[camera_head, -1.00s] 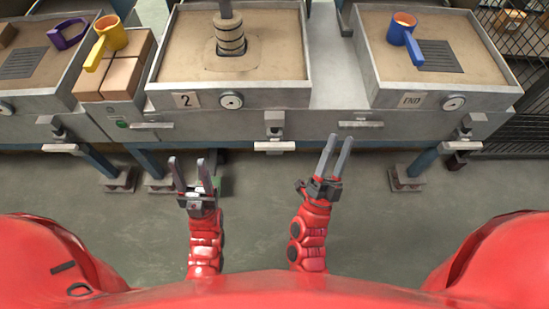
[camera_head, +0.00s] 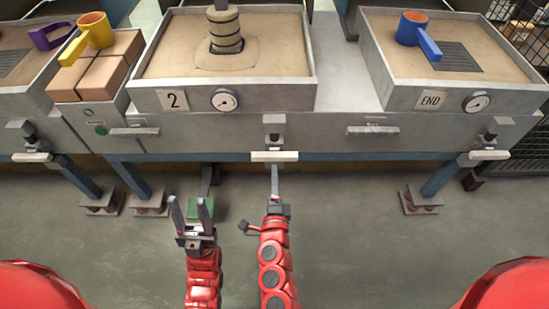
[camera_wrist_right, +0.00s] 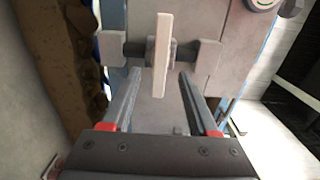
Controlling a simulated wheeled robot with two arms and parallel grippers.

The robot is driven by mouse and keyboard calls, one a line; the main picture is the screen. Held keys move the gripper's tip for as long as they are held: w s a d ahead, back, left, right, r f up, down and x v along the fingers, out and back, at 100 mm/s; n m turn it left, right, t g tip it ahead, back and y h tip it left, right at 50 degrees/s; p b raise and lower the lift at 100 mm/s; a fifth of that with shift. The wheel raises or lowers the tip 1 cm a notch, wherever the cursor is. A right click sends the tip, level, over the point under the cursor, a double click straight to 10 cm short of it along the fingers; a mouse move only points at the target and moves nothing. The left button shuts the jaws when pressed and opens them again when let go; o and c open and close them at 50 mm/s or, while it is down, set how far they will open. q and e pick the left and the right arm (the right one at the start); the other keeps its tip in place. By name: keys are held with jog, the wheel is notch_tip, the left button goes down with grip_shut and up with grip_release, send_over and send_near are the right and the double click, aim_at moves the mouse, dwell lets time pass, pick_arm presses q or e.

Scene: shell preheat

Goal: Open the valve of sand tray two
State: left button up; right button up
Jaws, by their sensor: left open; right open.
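Sand tray two (camera_head: 290,92) is a grey box of sand with a "2" plate and a round gauge on its front. Its valve has a pale bar handle (camera_head: 275,156) on a grey bracket below the tray, lying crosswise in the head view. In the right wrist view the handle (camera_wrist_right: 162,55) stands just ahead of and between the fingers. My right gripper (camera_head: 275,170) is open and empty, just under the handle; it also shows in the right wrist view (camera_wrist_right: 156,88). My left gripper (camera_head: 190,208) is open and empty, lower and to the left.
A stacked cylinder (camera_head: 226,30) stands in tray two's sand. An END tray (camera_head: 440,98) with a blue-handled cup (camera_head: 413,30) is on the right. A yellow cup (camera_head: 94,30) stands on bricks (camera_head: 100,75) at left. Other pale handles (camera_head: 482,157) line the front.

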aim_at(275, 160)
jog(key=w, duration=0.8)
jog(key=shift+w+b, duration=0.15)
jog(key=shift+b, duration=0.25)
grip_shut()
dwell(0.8)
